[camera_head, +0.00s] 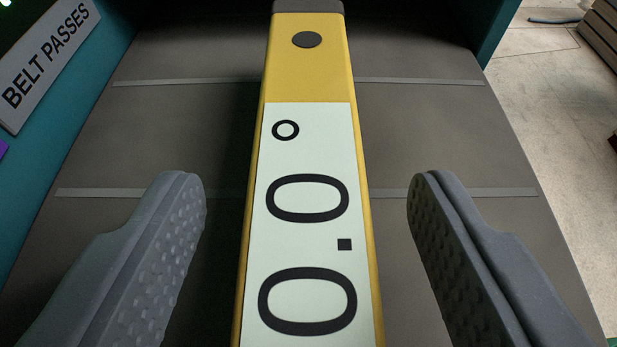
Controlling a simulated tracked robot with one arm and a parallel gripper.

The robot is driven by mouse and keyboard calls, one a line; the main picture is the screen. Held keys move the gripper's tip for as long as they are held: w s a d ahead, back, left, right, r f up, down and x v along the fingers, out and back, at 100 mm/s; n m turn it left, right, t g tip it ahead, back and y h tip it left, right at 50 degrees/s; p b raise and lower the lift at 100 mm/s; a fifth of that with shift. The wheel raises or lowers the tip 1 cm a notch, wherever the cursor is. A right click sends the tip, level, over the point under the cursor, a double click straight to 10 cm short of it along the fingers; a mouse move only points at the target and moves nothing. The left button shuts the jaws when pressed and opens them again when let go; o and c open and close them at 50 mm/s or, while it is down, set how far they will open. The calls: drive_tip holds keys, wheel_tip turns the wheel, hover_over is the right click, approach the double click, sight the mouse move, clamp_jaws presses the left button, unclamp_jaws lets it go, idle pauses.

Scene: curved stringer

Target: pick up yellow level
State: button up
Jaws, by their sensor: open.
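The yellow level (308,82) is a long yellow bar with a white display panel reading "0.0°" along its top face and a dark end cap at the far end. It runs lengthwise up the middle of the view, and its near end is cut off by the bottom edge. My gripper (306,195) is open, with one grey textured finger on the left of the level and one on the right. A gap shows between each finger and the level's sides. The fingers hold nothing.
The level lies over a dark grey surface (430,140) with thin lighter cross strips. Teal sides border it. A sign (45,60) reading "BELT PASSES" is at upper left. Pale floor (555,130) shows at right, with stacked boards (600,35) at the upper right corner.

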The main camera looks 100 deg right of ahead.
drive_tip(key=shift+d, duration=0.1)
drive_tip(key=c, duration=1.2)
clamp_jaws()
drive_tip(key=shift+r, duration=0.15)
